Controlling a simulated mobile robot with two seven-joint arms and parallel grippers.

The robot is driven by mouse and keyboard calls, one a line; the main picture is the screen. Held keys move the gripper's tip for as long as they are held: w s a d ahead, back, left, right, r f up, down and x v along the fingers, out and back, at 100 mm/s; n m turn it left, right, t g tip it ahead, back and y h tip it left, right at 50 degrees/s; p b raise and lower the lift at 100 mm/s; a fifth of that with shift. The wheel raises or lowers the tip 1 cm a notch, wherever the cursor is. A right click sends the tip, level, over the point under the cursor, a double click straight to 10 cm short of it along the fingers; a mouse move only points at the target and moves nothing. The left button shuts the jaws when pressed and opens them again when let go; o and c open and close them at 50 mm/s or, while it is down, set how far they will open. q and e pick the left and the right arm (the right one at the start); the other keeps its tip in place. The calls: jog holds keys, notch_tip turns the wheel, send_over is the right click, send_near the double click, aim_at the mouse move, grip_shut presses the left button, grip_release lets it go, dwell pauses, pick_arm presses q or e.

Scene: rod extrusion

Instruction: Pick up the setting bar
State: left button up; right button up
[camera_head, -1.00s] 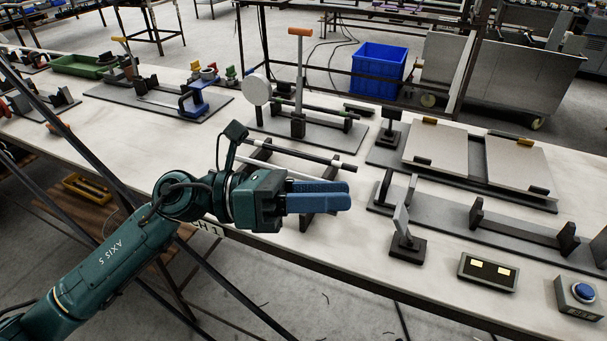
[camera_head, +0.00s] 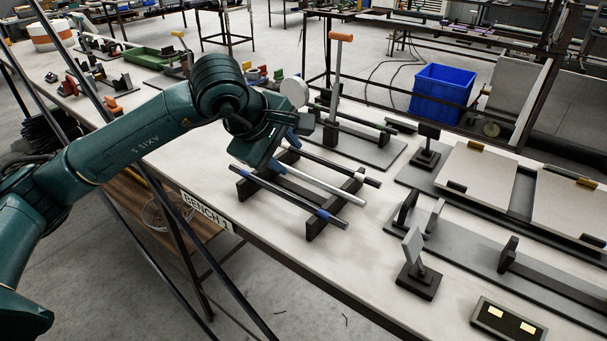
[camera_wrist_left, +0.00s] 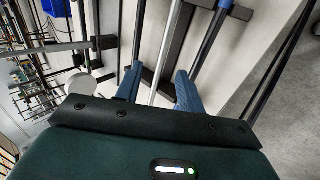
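Three bars lie side by side across a dark two-piece rack (camera_head: 314,230) near the bench's front edge. They are a dark back bar (camera_head: 340,169), a silver middle bar (camera_head: 322,186) and a dark front bar with blue bands (camera_head: 282,193). I cannot tell by looks which one is called the setting bar. My left gripper (camera_head: 284,153) points down over the left part of the rack. In the left wrist view its blue fingers (camera_wrist_left: 157,88) are apart, with the silver bar (camera_wrist_left: 162,60) running between them. Contact with the bar is not clear. My right gripper is not in view.
Behind the rack stands a grey plate (camera_head: 375,150) with a rod fixture and an orange-topped lever (camera_head: 337,80). To the right are a tilted-plate stand (camera_head: 415,255) and a long grey fixture (camera_head: 470,240). Bare bench lies between the rack and that stand.

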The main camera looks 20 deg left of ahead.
aim_at(301, 175)
pick_arm(q)
jog(key=x, duration=0.3)
jog(key=p+x, duration=0.1)
jog(key=x, duration=0.3)
jog(key=shift+s+a+f, duration=0.15)
jog(key=shift+s+f, duration=0.05)
jog(key=shift+f, duration=0.1)
jog(key=shift+c, duration=0.2)
grip_shut()
